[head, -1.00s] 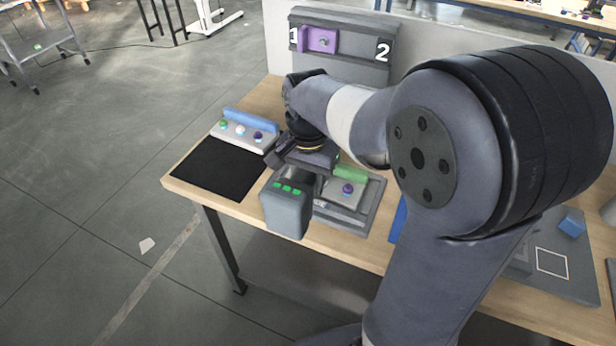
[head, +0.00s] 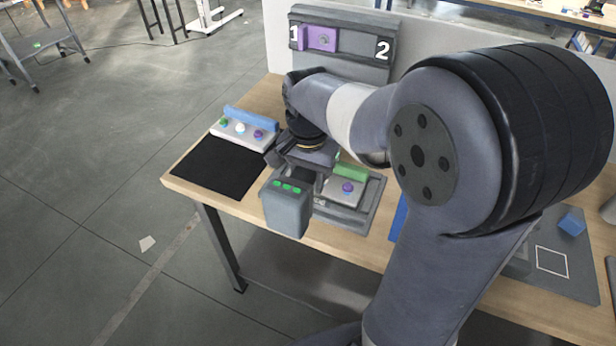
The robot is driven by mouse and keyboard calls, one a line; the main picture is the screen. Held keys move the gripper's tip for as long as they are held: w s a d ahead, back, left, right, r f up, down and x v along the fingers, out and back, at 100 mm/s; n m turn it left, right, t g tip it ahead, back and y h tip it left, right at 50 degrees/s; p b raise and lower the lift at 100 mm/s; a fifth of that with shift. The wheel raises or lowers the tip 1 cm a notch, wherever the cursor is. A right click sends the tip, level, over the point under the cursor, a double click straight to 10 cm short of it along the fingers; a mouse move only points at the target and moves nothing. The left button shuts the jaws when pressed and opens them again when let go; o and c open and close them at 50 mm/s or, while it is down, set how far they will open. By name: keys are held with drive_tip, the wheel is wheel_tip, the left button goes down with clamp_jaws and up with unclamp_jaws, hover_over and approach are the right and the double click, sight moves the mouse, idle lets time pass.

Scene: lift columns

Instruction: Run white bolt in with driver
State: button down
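A white bolt head (head: 240,127) shows in the grey strip at the table's left, between a green and a purple one. My gripper (head: 303,163) is over the table, right of that strip, pointing down. It appears shut on the driver (head: 287,207), a dark grey body with several green marks on its top, held near the table's front edge. The fingertips and the driver's tip are hidden. The grey fixture (head: 372,200) is behind and right of the driver, with a purple bolt head (head: 347,187) on its light block. The driver and arm hide the fixture's left part.
A black mat (head: 218,168) lies at the table's left. A blue bar (head: 250,121) stands behind the bolt strip and a green bar (head: 351,172) behind the light block. A panel marked 1 and 2 (head: 352,45) with a purple piece stands at the back.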

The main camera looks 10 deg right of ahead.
drive_tip(key=shift+f+b, duration=0.4)
drive_tip(key=shift+f, duration=0.1)
idle(0.6)
